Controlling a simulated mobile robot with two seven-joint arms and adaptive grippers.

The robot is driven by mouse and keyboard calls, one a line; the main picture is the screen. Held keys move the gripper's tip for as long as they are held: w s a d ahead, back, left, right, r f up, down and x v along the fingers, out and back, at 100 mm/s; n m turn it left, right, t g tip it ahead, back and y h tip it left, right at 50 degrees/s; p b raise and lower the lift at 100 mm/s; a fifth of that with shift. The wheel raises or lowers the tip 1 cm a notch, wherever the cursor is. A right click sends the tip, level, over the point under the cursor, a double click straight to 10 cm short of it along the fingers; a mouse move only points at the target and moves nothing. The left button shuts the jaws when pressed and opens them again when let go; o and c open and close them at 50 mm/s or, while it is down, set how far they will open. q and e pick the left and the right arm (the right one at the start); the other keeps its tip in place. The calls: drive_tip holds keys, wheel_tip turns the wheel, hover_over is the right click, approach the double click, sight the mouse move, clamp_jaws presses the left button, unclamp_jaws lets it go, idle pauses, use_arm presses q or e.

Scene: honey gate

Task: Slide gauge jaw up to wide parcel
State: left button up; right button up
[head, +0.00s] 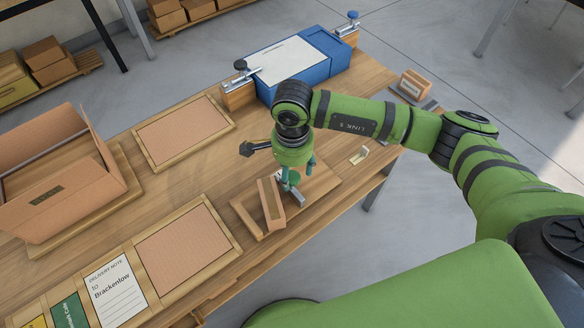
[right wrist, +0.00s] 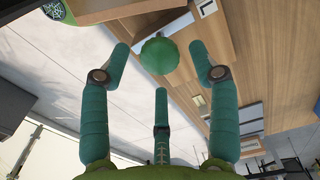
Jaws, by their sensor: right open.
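The gauge stands on the table's near edge, with a pale wooden base (head: 322,186) and upright brown pieces (head: 272,203) at its left end. Which of these is the jaw and which is a parcel I cannot tell, as my gripper covers part of it. My right gripper (head: 291,180) is over the gauge, pointing down. In the right wrist view its teal fingers are apart, with a round green knob (right wrist: 159,56) between and beyond the tips; contact is not clear. A small brown labelled parcel (head: 411,85) stands at the table's right end. My left gripper is not in view.
A blue box (head: 330,65) with clamps stands at the back. An open carton (head: 60,175) is at left, near two framed brown panels (head: 183,132). A small cream bracket (head: 359,154) lies right of the gauge. My right arm crosses above the table's right side.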

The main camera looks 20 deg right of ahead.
drive_tip(key=shift+a+f, duration=0.1)
drive_tip(key=shift+f, duration=0.6)
clamp_jaws()
drive_tip(key=shift+d+f+b, duration=0.15)
drive_tip(key=shift+d+b, duration=0.05)
drive_tip(key=shift+b, duration=0.85)
unclamp_jaws()
drive_tip(key=shift+r, duration=0.2)
wheel_tip(320, 180, up, 12)
